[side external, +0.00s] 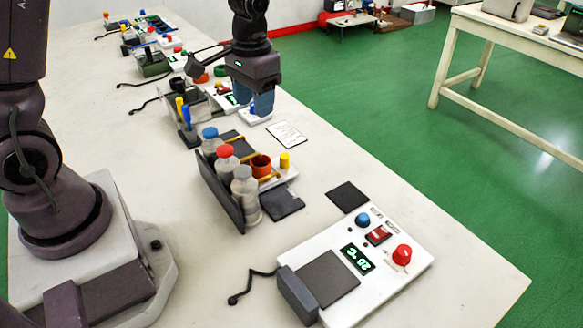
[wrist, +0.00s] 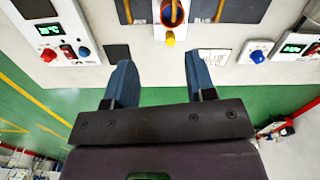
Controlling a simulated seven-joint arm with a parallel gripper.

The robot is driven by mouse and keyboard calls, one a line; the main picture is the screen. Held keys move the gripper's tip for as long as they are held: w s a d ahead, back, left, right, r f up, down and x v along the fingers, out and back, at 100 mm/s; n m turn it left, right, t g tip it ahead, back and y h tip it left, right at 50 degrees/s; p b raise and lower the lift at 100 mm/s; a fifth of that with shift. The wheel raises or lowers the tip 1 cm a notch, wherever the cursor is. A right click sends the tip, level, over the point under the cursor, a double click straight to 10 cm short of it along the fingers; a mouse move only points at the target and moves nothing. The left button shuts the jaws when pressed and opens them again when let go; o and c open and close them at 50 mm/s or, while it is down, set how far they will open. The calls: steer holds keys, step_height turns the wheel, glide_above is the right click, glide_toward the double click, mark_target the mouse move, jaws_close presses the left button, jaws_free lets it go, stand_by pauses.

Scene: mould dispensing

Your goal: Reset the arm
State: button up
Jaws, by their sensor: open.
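My gripper (side external: 257,103) is open and empty, held above the far-right part of the long white table (side external: 480,285). In the wrist view its two blue fingers (wrist: 161,85) are spread apart with nothing between them. Below and ahead of them, near the top edge of the wrist view, is an orange-red cup (wrist: 173,12) on a white stand with a yellow knob (wrist: 170,39). The same cup (side external: 261,165) shows in the side view, beside the rack of bottles. My fingers hide part of the table behind them.
A black rack holds bottles with blue, red (side external: 225,152) and grey caps. A white heating unit (side external: 398,262) reading 20 °C stands at the near end. A printed card (side external: 287,134) and a dark square pad (side external: 348,195) lie flat. More devices crowd the far table.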

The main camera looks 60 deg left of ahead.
steer(key=s+d+r+m+t, duration=0.1)
steer(key=s+d+r+t, duration=0.1)
steer(key=s+r, duration=0.5)
steer(key=s+d+r+t, duration=0.3)
steer(key=s+r, duration=0.3)
steer(key=s, duration=0.2)
steer(key=shift+s+r+m+t, duration=0.15)
steer(key=shift+r+m+t, duration=0.2)
steer(key=shift+m+t, duration=0.05)
